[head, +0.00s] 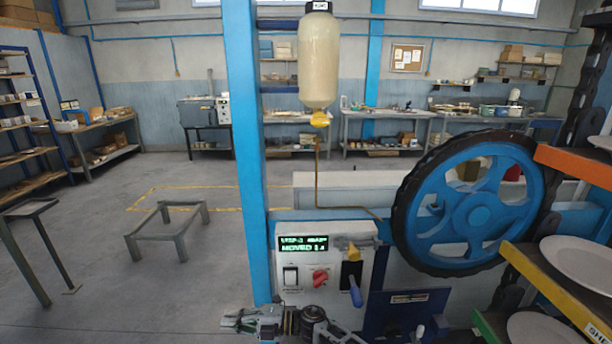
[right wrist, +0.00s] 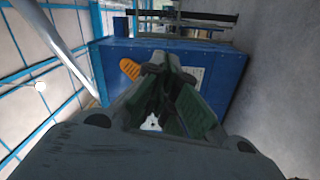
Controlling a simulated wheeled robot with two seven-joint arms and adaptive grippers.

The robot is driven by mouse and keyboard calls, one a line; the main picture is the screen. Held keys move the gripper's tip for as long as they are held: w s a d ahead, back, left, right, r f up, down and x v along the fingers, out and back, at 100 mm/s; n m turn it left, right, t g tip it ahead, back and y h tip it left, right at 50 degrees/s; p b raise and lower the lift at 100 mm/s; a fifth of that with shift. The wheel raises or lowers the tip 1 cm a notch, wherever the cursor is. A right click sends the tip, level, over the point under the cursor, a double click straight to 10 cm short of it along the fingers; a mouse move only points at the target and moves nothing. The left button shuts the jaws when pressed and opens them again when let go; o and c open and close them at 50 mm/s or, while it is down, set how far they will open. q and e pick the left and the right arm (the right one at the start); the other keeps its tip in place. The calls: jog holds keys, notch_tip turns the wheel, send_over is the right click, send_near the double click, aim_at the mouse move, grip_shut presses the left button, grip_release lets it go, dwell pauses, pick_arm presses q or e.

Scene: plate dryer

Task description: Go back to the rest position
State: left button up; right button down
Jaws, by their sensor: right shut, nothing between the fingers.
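My right gripper (head: 240,320) is low in the head view, in front of the control box and left of its lower edge, with its fingers toward the left. It is shut and empty. In the right wrist view its fingers (right wrist: 168,68) come together in front of a blue panel (right wrist: 222,72) with a white label and an orange part (right wrist: 129,69). I cannot tell the gap to that panel. My left gripper does not show.
A white control box (head: 300,262) with a lit display, red knob (head: 320,278) and blue-handled lever (head: 355,291) stands ahead. A blue wheel (head: 478,215) and a rack with plates (head: 580,262) are at the right. Open floor (head: 100,255) lies left of the blue post (head: 244,150).

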jog(key=w+d+f+m+t+h, duration=0.25)
jog(key=d+f+m+t, duration=0.35)
jog(key=f, duration=0.3)
jog(key=w+d+f+m+t+h, duration=0.2)
jog(key=w+d+f+m+t, duration=0.15)
jog(key=d+f+m, duration=0.35)
jog(key=s+d+f+m+h, duration=0.45)
jog(key=d+f, duration=0.25)
jog(key=f, duration=0.4)
jog(key=s+d+f+m+h, duration=0.3)
jog(key=s+d+f+m, duration=0.15)
jog(key=d+f, duration=0.4)
jog(key=s+d+f+m+g+h, duration=0.2)
jog(key=s+d+f, duration=0.3)
jog(key=s+f, duration=0.4)
jog(key=s+d+f+m+g+h, duration=0.1)
jog(key=s+d+f+m+h, duration=0.15)
jog(key=s+d+f, duration=0.55)
jog(key=s+d+f+m+g+h, duration=0.1)
jog(key=s+d+f+m+g, duration=0.1)
jog(key=s, duration=1.1)
jog(key=s+d+f+m+g+h, duration=0.1)
jog(key=s+d+f+m+g, duration=0.1)
jog(key=s, duration=1.2)
notch_tip(320, 180, down, 2)
jog(key=shift+s+d+g, duration=0.2)
jog(key=shift+d+g, duration=0.4)
jog(key=shift+g, duration=0.15)
